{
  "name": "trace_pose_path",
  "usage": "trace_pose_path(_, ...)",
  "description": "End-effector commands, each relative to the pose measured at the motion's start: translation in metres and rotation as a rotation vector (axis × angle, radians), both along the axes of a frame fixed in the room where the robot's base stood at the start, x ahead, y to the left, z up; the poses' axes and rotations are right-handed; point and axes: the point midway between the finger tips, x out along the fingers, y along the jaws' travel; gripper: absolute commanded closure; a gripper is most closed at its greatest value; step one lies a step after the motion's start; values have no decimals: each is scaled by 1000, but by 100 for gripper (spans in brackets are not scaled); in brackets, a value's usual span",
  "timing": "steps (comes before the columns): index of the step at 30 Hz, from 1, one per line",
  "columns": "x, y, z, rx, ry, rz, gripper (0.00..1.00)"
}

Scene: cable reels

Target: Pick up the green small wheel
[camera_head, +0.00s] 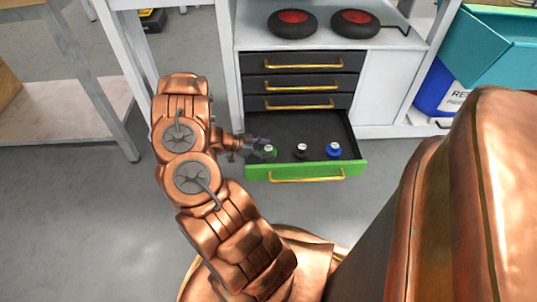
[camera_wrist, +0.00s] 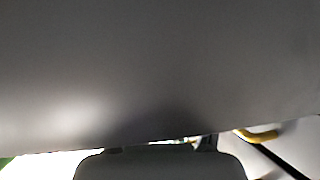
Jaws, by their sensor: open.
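The green small wheel (camera_head: 268,150) stands at the left inside an open drawer with a green front (camera_head: 258,172). My gripper (camera_head: 260,144) reaches into the drawer from the left and is right at the green wheel, its fingers partly over it. It is open. Whether the fingers touch the wheel cannot be told. The wrist view is mostly filled by a dark grey surface close to the camera, and I cannot make out the green wheel there.
A black small wheel (camera_head: 301,151) and a blue small wheel (camera_head: 334,150) stand to the right in the same drawer. Closed drawers with yellow handles (camera_head: 303,65) are above. Two large black wheels with red hubs (camera_head: 292,23) (camera_head: 355,22) lie on top. Open floor lies in front.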

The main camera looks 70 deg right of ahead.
Motion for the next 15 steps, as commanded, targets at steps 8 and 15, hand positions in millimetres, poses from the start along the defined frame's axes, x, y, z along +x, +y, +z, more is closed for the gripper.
trace_pose_path(8, 0, 0, 0, 0, 0, 1, 53)
trace_pose_path(15, 1, 0, 0, 0, -1, 1, 78)
